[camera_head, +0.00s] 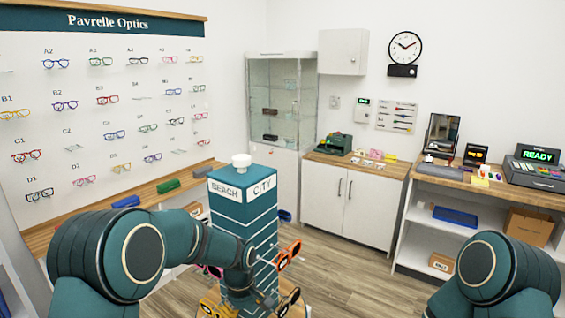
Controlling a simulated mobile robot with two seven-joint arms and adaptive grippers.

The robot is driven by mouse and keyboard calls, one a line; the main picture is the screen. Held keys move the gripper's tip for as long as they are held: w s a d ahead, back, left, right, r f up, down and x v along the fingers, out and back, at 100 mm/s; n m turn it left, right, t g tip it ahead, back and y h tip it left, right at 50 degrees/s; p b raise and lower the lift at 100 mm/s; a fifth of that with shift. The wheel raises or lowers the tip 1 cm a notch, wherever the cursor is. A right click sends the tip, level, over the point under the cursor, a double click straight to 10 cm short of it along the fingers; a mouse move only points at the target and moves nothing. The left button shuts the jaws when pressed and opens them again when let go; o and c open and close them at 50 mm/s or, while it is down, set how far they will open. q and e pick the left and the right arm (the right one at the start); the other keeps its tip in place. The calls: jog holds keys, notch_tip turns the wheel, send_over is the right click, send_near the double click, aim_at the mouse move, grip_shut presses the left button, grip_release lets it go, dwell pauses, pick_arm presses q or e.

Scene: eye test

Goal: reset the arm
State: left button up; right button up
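My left arm comes in from the lower left and reaches across the front of a teal display stand (262,222) marked BEACH and CITY. My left gripper (264,299) is small, dark and low in front of the stand, at the bottom of the picture. Its fingers are too small and dark to tell open from shut, or whether they touch anything. Of my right arm only a rounded teal part shows at the lower right; my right gripper is out of the picture.
Orange-red glasses (289,254) stick out from the stand's right side, close to my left gripper. Yellow glasses (215,309) are low on its left. A white cabinet (347,207) and a shelved counter (470,186) stand behind. Wooden floor (345,270) is clear between stand and counter.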

pick_arm(q)
jog(key=s+f+m+t+h+b, duration=0.2)
jog(key=s+f+m, duration=0.4)
jog(key=s+f, duration=1.4)
jog(key=shift+s+a+f+t+h+b, duration=0.25)
jog(key=shift+s+a+h+b, duration=0.2)
jog(key=shift+s+h+b, duration=0.5)
